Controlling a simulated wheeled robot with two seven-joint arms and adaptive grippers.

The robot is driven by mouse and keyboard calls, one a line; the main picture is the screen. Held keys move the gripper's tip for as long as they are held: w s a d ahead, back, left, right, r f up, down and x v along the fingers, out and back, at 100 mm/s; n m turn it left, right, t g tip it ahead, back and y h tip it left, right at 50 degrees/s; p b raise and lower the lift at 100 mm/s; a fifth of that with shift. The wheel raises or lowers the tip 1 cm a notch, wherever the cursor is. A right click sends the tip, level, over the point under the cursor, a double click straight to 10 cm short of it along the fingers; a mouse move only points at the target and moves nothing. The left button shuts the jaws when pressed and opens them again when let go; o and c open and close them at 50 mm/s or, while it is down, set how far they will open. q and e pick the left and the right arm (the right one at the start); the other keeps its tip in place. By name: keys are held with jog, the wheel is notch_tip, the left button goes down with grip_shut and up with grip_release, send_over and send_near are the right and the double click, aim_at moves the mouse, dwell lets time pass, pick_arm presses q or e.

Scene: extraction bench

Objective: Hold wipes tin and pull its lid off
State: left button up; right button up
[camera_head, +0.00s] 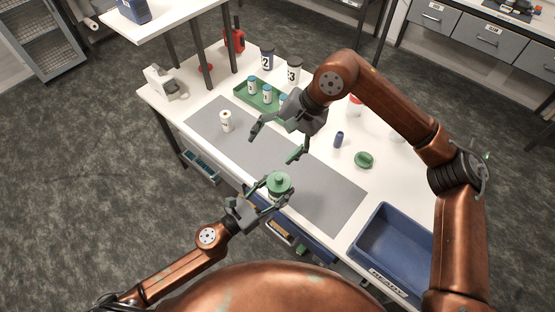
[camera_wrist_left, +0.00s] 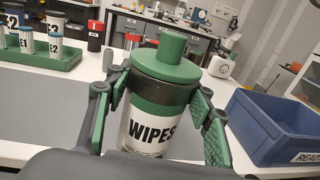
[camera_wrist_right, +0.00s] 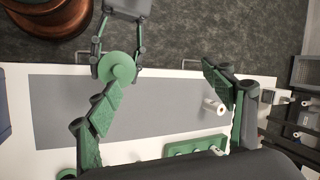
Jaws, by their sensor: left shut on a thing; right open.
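The wipes tin (camera_wrist_left: 150,132) is white with a "WIPES" label and a green band. Its green lid (camera_wrist_left: 163,58), with a tall round knob, sits on top; the lid also shows in the head view (camera_head: 279,182) and the right wrist view (camera_wrist_right: 117,68). My left gripper (camera_head: 270,197) is shut around the tin's sides, below the lid, and the tin is upright at the bench's front edge. I cannot tell whether its base touches the bench. My right gripper (camera_head: 274,145) is open and empty above the grey mat, behind the tin and apart from it.
A green tray (camera_head: 243,96) with small bottles stands behind the mat (camera_head: 325,187). A blue bin (camera_head: 372,228) is at front right.

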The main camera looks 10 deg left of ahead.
aim_at(277, 177)
jog(key=f+n+t+h, duration=0.1)
jog(key=f, duration=0.3)
jog(key=s+f+n+h, duration=0.1)
jog(key=f+n+h, duration=0.1)
jog(key=f, duration=0.3)
jog(key=d+f+n+t+h, duration=0.1)
jog(key=f+h, duration=0.1)
jog(key=f, duration=0.2)
jog(key=shift+s+f+n+t, duration=0.2)
jog(key=shift+s+n+t, duration=0.1)
jog(key=shift+s+n, duration=0.1)
jog(key=shift+c, duration=0.3)
jog(key=c, duration=1.4)
jog(key=shift+o, duration=0.2)
jog(key=shift+r, duration=0.2)
jog(key=shift+d+r, duration=0.1)
jog(key=shift+r, duration=0.85)
